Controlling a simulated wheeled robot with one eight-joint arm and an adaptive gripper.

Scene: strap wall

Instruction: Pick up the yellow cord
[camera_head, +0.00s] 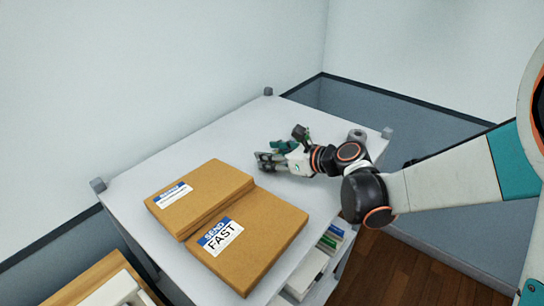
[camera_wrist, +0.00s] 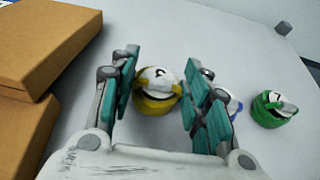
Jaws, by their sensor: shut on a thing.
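The yellow cord (camera_wrist: 156,92) is a small coiled bundle with a white and black label on top. In the wrist view it sits between the two teal-padded fingers of my gripper (camera_wrist: 160,66), which is shut on it. In the head view my gripper (camera_head: 271,154) is low over the white table top, and the cord is hidden there. Whether the cord is clear of the table cannot be told.
In the wrist view a blue cord (camera_wrist: 233,105) is partly hidden behind the right finger, and a green cord (camera_wrist: 273,109) lies farther right. Two stacks of brown boxes (camera_head: 250,236) (camera_head: 200,195) stand on the table (camera_head: 130,195) left of my gripper. Grey posts mark the table's corners.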

